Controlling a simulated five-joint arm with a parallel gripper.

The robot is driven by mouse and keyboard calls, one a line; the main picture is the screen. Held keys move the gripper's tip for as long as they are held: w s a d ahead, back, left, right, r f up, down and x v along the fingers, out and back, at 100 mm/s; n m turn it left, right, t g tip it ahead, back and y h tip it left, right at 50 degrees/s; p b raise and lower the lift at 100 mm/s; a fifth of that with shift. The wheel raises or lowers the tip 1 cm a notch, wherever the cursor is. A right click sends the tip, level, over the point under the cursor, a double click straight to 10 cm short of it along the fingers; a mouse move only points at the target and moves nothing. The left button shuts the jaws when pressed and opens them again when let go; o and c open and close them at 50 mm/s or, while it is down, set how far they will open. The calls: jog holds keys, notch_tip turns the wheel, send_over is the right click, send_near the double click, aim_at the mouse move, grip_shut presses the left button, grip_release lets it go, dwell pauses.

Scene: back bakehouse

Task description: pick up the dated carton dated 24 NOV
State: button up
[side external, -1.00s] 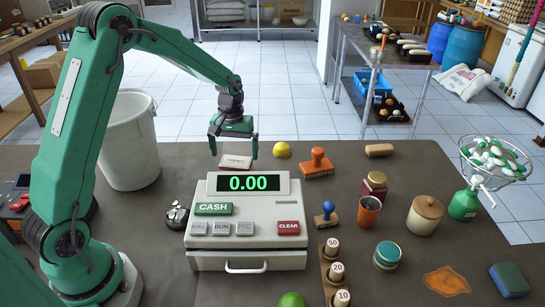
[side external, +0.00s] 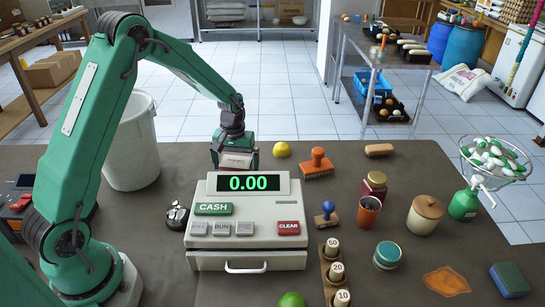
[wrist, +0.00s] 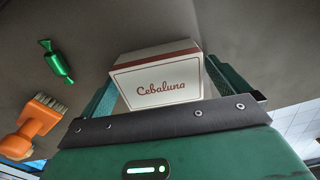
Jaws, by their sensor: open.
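A small white carton with a dark red edge (side external: 238,161) stands on the brown table just behind the cash register. In the wrist view the carton (wrist: 158,88) shows the red word "Cebaluna" on its facing side; no date can be read in either view. My gripper (side external: 235,157) is lowered over the carton, with one finger on each side of it. In the wrist view the fingers stand apart beside the carton, and I cannot tell whether they touch it. The carton's lower part is partly hidden by the register in the side view.
The cash register (side external: 246,215) stands close in front. A yellow ball (side external: 282,149) and an orange brush (side external: 317,163) lie to the right. The wrist view shows a green wrapped sweet (wrist: 57,62) near the carton. A white bin (side external: 131,150) stands at the left.

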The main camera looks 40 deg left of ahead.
aim_at(236, 161)
jog(key=c, duration=1)
jog(key=shift+o, duration=0.2)
jog(key=shift+r, duration=0.1)
jog(key=shift+r, duration=4.9)
